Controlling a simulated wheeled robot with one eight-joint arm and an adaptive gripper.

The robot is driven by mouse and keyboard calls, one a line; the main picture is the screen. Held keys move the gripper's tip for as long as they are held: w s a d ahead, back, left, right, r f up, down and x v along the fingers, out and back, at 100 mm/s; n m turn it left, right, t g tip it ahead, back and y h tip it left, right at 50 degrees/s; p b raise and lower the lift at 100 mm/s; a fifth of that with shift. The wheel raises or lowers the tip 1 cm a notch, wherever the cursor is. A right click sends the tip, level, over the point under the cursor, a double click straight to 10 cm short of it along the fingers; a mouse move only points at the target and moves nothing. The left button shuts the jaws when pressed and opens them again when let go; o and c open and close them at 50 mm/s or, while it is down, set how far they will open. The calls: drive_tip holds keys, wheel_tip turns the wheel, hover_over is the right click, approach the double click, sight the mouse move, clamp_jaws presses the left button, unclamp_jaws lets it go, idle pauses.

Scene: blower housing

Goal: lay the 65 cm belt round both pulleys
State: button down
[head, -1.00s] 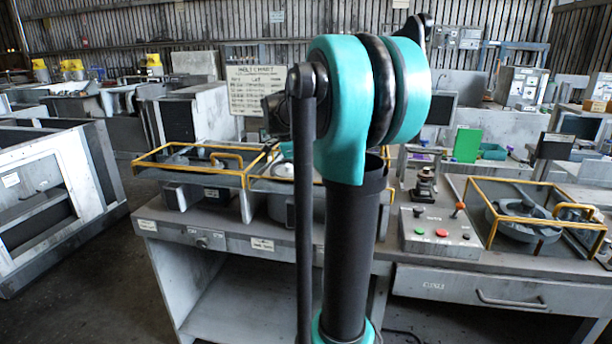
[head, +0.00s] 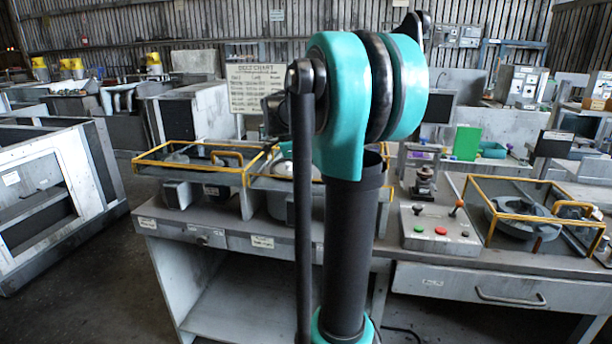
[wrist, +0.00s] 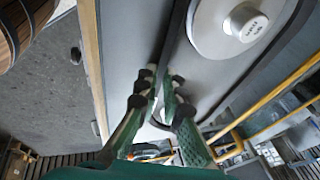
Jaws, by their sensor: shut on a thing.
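In the wrist view my gripper (wrist: 162,84) has its green fingers closed on a dark belt (wrist: 176,40). The belt runs up from the fingertips along the left side of a large grey pulley (wrist: 222,42) with a labelled hub. A dark band also runs down the pulley's right side; I cannot tell whether it is the same belt. A smaller round part (wrist: 158,117) shows partly behind the fingertips; I cannot tell whether the belt goes round it. In the head view the gripper and the belt at it are hidden by my arm.
Yellow guard rails (head: 190,172) stand on the grey bench at left, and another yellow-railed housing (head: 520,218) at right. A control box (head: 440,230) with buttons lies between. A belt chart (head: 258,90) stands behind. In the wrist view a yellow rail (wrist: 270,98) runs close to the fingers' right.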

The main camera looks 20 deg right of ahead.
drive_tip(key=shift+s+a+f, duration=0.15)
drive_tip(key=shift+s+f, duration=0.1)
drive_tip(key=shift+f, duration=0.15)
drive_tip(key=c, duration=1.8)
unclamp_jaws()
drive_tip(key=shift+o, duration=1)
drive_tip(key=shift+w+f, duration=0.1)
drive_tip(key=shift+w, duration=0.1)
drive_tip(key=shift+r, duration=0.2)
drive_tip(key=shift+r, duration=3.65)
